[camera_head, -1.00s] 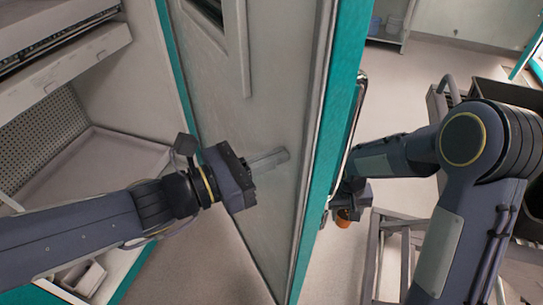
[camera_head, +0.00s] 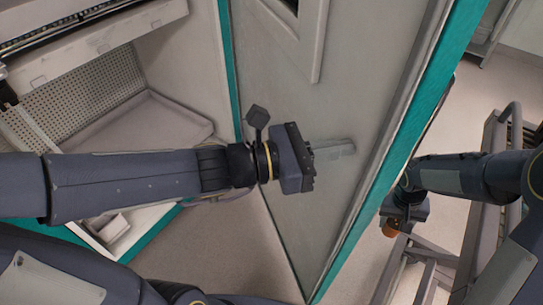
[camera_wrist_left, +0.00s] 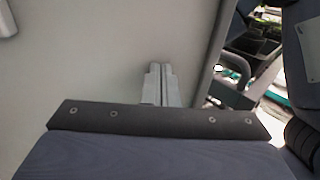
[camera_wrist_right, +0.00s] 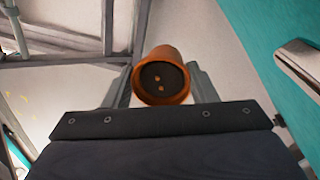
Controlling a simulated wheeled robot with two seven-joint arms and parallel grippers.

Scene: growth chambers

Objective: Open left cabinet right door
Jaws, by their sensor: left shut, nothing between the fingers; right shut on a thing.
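The cabinet's open door (camera_head: 372,70) fills the middle of the head view, its pale grey inner face towards me and its teal edge (camera_head: 410,130) on the right. My left gripper (camera_head: 352,147) is shut and empty, its fingers against or just in front of that inner face; I cannot tell if they touch. The left wrist view shows the closed fingers (camera_wrist_left: 160,85) before the pale panel. My right gripper (camera_head: 395,215) is beyond the door's edge, shut on an orange-brown pot (camera_wrist_right: 163,77). A metal bar handle (camera_wrist_right: 302,65) shows on the door's teal outer side, apart from the right gripper.
The open cabinet interior, with a perforated panel (camera_head: 95,85) and a pale tray (camera_head: 150,130), lies at the left. A grey metal cart (camera_head: 484,200) stands at the right, close to my right arm. Bare floor (camera_head: 240,250) shows below the door.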

